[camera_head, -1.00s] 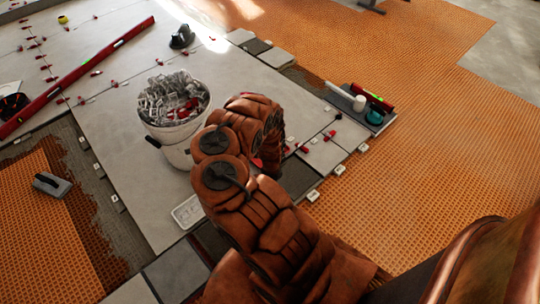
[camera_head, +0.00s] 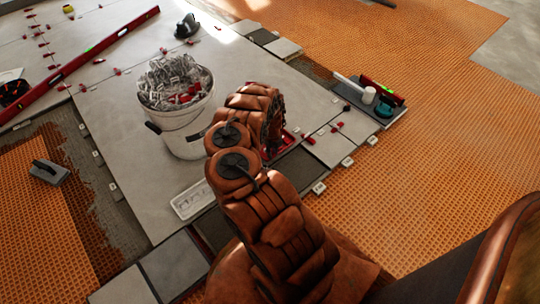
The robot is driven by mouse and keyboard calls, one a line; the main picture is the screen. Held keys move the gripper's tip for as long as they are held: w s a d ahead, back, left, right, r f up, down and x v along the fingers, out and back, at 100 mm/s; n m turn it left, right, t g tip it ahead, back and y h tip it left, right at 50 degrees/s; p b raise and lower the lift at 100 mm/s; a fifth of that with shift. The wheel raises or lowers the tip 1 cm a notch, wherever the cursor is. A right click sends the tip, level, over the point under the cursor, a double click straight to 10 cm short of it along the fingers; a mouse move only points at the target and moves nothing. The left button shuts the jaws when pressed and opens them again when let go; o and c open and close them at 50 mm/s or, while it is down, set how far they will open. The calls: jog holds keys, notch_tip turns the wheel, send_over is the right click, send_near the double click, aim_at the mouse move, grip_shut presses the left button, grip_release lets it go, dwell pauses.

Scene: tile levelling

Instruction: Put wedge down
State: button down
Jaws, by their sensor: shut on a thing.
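My arm reaches up from the lower right and bends over at its far end, just right of the white bucket. The fingers of my gripper are hidden behind my own arm links, and I cannot make out a wedge in them. Behind and below the bent end, part of a red tray-like thing (camera_head: 291,141) shows on the grey tiles; its contents are mostly hidden. Several small red wedges sit along the tile joints, one of them at the right (camera_head: 338,126).
A white bucket (camera_head: 190,135) full of clear clips and some red pieces stands left of my arm. A white tray (camera_head: 193,200) lies in front of it. A red level (camera_head: 82,62) lies at upper left. A trowel (camera_head: 48,172) lies on orange matting. A dark board (camera_head: 352,104) holds tools.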

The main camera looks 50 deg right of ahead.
jog(key=w+d, duration=0.1)
jog(key=w+b, duration=0.1)
jog(key=w, duration=0.1)
jog(key=shift+d+f, duration=0.2)
jog(key=shift+d, duration=0.15)
jog(key=shift+f+b, duration=1.15)
jog(key=shift+f, duration=0.65)
jog(key=shift+r, duration=0.1)
jog(key=c, duration=1.3)
grip_release()
